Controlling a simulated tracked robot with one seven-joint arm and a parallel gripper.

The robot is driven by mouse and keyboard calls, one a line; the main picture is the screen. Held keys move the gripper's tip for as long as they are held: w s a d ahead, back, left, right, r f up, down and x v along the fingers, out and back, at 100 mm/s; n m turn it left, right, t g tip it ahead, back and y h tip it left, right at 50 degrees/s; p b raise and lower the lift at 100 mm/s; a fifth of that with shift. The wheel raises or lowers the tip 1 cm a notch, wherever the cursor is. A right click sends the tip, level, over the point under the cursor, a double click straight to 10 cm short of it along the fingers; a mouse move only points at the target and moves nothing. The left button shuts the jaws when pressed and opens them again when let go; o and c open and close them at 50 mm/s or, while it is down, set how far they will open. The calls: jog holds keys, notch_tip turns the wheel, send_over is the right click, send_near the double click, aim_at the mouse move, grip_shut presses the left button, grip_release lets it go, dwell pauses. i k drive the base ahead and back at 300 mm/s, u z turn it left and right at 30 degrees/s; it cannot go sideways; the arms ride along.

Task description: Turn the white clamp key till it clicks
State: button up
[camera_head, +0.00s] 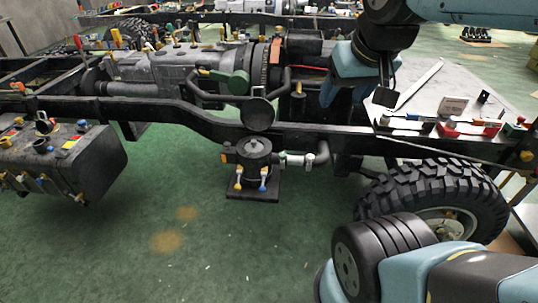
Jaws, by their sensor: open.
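A dark round canister (254,152) stands on a dark square plate on the green floor, below the chassis rail. A short pipe (320,154) leaves its right side. A small pale piece (296,160) on that pipe, beside a green part, looks like the white clamp key, but it is too small to be sure or to tell how it is turned. A yellow lever (239,180) and a blue lever (263,183) hang at the canister's front. My gripper (357,98) points down above the rail, right of and higher than the canister. It is open and apart from the pale piece.
The black chassis rail (205,122) runs across above the canister. A large tyre (440,192) stands at the right. A grey tank (70,160) hangs at the left. A panel (445,88) with small tools lies at the right. The green floor in front is clear.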

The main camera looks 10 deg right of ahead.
aim_at(310, 157)
jog(key=k, duration=1.25)
jog(key=u, duration=0.45)
jog(key=i, duration=1.65)
jog(key=z, duration=0.5)
